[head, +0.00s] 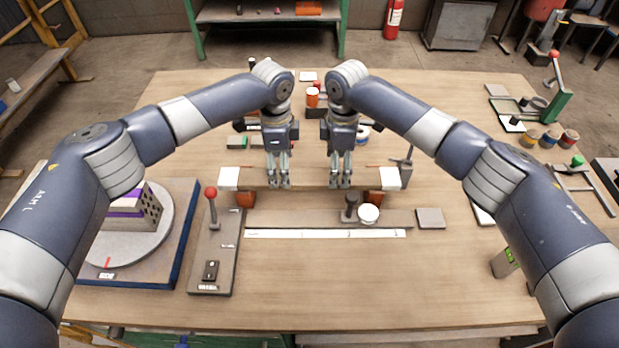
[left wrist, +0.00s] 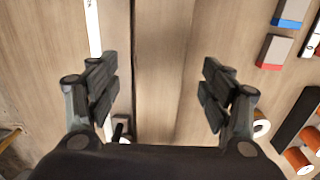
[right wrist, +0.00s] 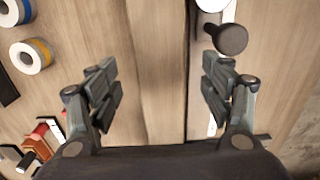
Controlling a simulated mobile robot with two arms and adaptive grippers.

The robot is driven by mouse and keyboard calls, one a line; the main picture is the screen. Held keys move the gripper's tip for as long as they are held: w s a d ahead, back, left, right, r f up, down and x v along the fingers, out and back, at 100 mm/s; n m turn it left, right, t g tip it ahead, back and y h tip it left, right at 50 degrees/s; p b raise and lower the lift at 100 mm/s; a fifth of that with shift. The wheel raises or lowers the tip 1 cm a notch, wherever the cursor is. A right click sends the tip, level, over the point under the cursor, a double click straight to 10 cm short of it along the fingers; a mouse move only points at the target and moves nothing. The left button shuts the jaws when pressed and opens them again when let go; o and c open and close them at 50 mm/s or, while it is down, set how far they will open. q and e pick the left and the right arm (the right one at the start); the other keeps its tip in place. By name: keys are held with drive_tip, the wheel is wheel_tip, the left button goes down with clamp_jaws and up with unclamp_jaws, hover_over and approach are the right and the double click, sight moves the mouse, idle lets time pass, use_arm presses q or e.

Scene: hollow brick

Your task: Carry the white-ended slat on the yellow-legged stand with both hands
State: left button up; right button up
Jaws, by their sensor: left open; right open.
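The wooden slat (head: 310,178) lies level across the middle of the table, with a white left end (head: 228,179) and a white right end (head: 389,179). Orange-brown legs show under it at left (head: 246,199) and right (head: 374,198); no yellow is clear on them. My left gripper (head: 278,183) points down over the slat left of its middle, my right gripper (head: 341,183) right of its middle. Both are open and empty. The slat runs between the parted fingers in the left wrist view (left wrist: 158,60) and the right wrist view (right wrist: 160,60). Whether the fingertips reach beside it, I cannot tell.
A grey board with a red-knobbed lever (head: 211,220) stands front left, beside a turntable (head: 160,245) bearing a hollow brick. A white strip (head: 325,233) and a white round piece (head: 369,214) lie just in front of the slat. The front right tabletop is mostly clear.

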use_arm(q)
drive_tip(key=shift+f, duration=1.7)
use_arm(e)
drive_tip(key=shift+f, duration=1.7)
use_arm(q)
drive_tip(key=c, duration=1.4)
use_arm(e)
drive_tip(key=c, duration=1.4)
